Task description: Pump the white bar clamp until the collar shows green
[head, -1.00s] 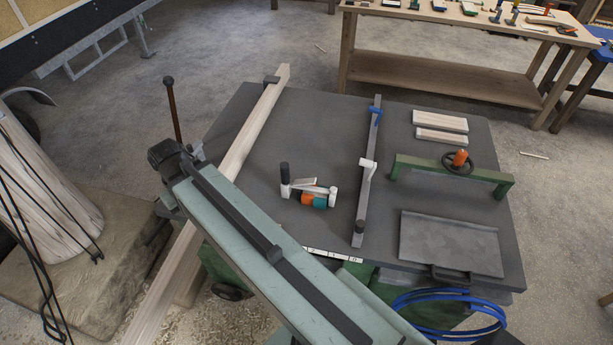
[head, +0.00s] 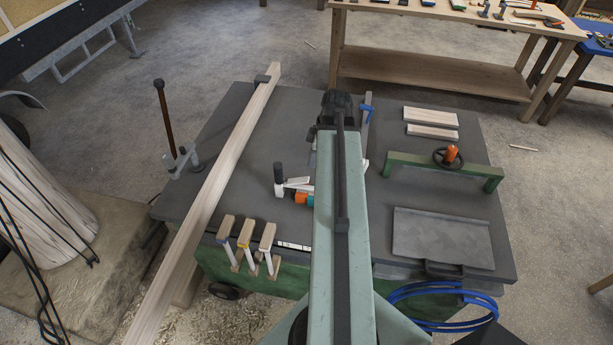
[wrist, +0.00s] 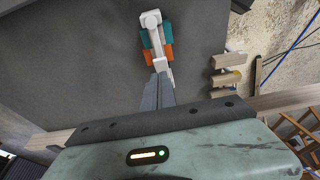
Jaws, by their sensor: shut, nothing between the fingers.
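A long bar clamp lies on the dark table, mostly hidden behind my arm in the head view. Its grey bar, with a blue jaw (head: 366,109) at the far end, shows just right of my arm, with a sliver of its white part lower down. No collar colour can be read on it. A white tool (head: 298,184) with orange and teal parts and a black knob lies left of my arm; the wrist view shows it too (wrist: 152,22). My gripper (wrist: 159,76) is shut and empty, its fingertips overlapping the white tool's lower end in that view; contact cannot be told.
A long wooden beam (head: 223,177) crosses the table's left side. Several wooden-handled tools (head: 246,232) stand along the front edge. A green bar with a handwheel (head: 447,157), wooden blocks (head: 430,116) and a grey tray (head: 440,240) occupy the right side.

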